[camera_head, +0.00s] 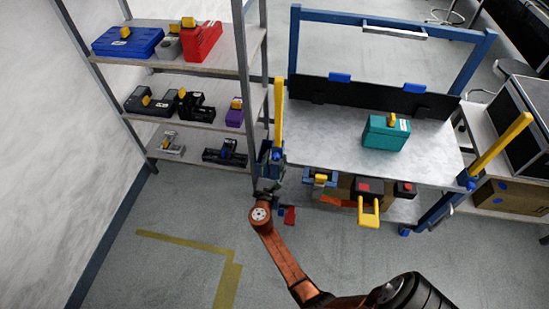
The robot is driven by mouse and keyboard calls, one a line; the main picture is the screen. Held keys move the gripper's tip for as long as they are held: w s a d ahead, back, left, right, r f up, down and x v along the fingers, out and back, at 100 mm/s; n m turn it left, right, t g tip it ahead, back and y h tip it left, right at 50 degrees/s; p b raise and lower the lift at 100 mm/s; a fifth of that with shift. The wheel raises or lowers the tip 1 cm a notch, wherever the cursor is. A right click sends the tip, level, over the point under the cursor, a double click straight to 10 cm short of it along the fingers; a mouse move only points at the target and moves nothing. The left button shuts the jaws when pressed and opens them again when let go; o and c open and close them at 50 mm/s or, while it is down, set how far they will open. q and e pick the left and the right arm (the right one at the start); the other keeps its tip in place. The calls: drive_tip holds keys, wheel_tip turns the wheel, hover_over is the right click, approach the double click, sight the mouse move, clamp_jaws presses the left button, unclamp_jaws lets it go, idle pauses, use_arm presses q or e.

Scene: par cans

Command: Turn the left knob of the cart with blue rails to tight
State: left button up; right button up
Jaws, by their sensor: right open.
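The cart with blue rails (325,130) stands at the centre right, with a grey top and a yellow handle bar (278,108) at its near left corner. A matching yellow handle bar (502,145) is at the near right corner, with a blue knob (467,181) at its base. My right gripper (271,158) is open at the near left corner, by the base of the left handle. The left knob is largely hidden there, and I cannot tell whether the fingers are around it or touching it. My left gripper is out of view.
A teal case (387,132) sits on the cart top. Yellow, red and dark items hang or sit below the front edge. A grey shelf rack (180,72) with cases stands close on the left. The floor (180,215) in front is clear.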

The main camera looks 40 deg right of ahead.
drive_tip(key=shift+d, duration=0.1)
drive_tip(key=shift+c, duration=0.5)
clamp_jaws()
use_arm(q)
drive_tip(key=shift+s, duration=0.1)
